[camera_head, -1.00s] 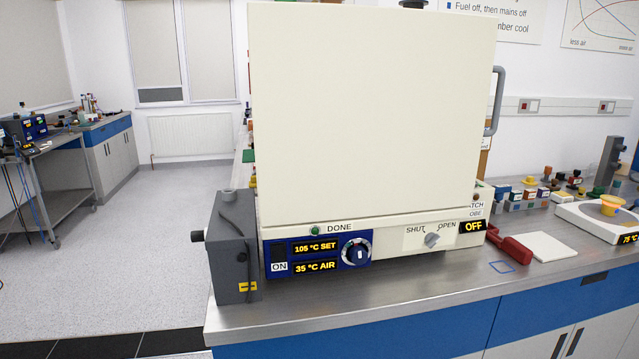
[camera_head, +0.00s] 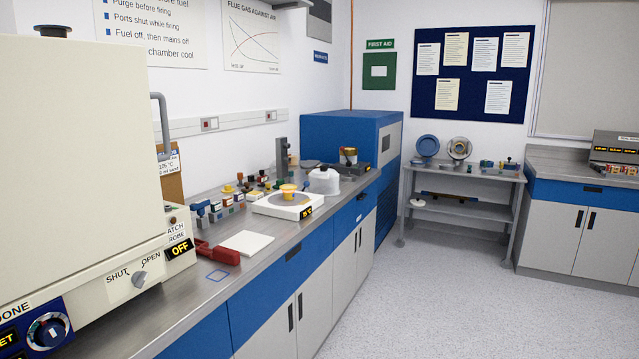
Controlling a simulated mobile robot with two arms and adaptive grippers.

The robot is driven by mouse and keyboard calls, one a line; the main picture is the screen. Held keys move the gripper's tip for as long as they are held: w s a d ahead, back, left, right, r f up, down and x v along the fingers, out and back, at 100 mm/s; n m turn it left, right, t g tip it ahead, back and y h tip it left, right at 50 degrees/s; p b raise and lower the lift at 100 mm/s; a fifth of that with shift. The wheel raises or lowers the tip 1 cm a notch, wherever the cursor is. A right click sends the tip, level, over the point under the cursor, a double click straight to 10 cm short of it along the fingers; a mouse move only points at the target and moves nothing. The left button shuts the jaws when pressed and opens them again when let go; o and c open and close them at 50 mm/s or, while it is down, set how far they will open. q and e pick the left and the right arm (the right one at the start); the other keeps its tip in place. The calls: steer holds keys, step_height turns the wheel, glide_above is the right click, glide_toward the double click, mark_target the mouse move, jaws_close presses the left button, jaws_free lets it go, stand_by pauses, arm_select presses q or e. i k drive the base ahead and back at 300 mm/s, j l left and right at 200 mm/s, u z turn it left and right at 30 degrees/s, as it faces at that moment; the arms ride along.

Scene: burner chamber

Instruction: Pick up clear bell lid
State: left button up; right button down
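A pale, whitish dome with a dark knob on top (camera_head: 324,180) stands on the steel bench, right of the hot plate. It may be the clear bell lid, but it is too small to tell if it is clear or what lies under it. Neither of my grippers is in view.
A cream furnace (camera_head: 75,150) fills the left side. On the bench (camera_head: 190,310) lie a red tool (camera_head: 218,252), a white pad (camera_head: 247,243) and a white hot plate (camera_head: 287,206) with a yellow cup (camera_head: 288,191). A blue cabinet (camera_head: 345,135) stands behind. Floor at right is clear.

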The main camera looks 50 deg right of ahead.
mark_target(325, 181)
steer(key=z, duration=1.6)
